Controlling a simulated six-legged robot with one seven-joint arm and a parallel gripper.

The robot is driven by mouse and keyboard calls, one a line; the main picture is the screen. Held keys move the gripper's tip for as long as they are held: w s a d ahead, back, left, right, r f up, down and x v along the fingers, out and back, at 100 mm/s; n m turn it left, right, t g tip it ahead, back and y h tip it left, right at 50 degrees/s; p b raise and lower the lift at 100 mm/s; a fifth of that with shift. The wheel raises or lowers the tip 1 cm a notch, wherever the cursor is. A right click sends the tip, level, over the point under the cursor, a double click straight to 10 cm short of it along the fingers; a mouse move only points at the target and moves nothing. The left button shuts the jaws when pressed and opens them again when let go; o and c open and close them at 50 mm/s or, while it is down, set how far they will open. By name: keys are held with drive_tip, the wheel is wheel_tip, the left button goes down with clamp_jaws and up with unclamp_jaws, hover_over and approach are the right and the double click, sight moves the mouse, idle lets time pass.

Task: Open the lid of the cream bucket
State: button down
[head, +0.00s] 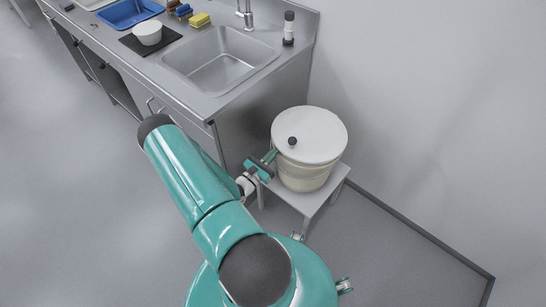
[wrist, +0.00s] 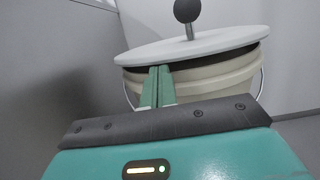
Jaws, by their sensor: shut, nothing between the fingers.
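The cream bucket (head: 304,177) stands on a small light stool (head: 328,190) beside the counter. Its round white lid (head: 318,128) with a dark knob (head: 292,141) lies over the bucket's mouth. In the wrist view the lid (wrist: 200,46) looks slightly tilted, with a dark gap between it and the bucket's rim (wrist: 210,72). My gripper (head: 275,152) is at the bucket's left side. Its fingers (wrist: 160,70) are shut and empty, the tips just below the lid's near edge. I cannot tell whether they touch the lid.
The metal counter with a sink (head: 220,62) is left of and behind the bucket. A white bowl (head: 148,32), a blue tub (head: 130,12), yellow sponge (head: 200,19) and a dark-topped bottle (head: 288,28) stand on it. A wall is close on the right. The floor at left is clear.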

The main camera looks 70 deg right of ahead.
drive_tip(key=s+d+r+t+y, duration=0.1)
drive_tip(key=d+r+y, duration=0.2)
drive_tip(key=r, duration=0.7)
drive_tip(key=s+d+r+t+y, duration=0.2)
drive_tip(key=d+r+y, duration=0.1)
drive_tip(key=r, duration=0.7)
drive_tip(key=s+d+r, duration=0.3)
drive_tip(key=d+r, duration=0.3)
drive_tip(key=d, duration=0.2)
drive_tip(key=s+d+r, duration=0.4)
drive_tip(key=d+r, duration=0.2)
drive_tip(key=d, duration=0.3)
drive_tip(key=shift+s+d+r, duration=0.15)
drive_tip(key=shift+s+d, duration=0.05)
drive_tip(key=shift+d, duration=0.05)
drive_tip(key=shift+w+a, duration=0.1)
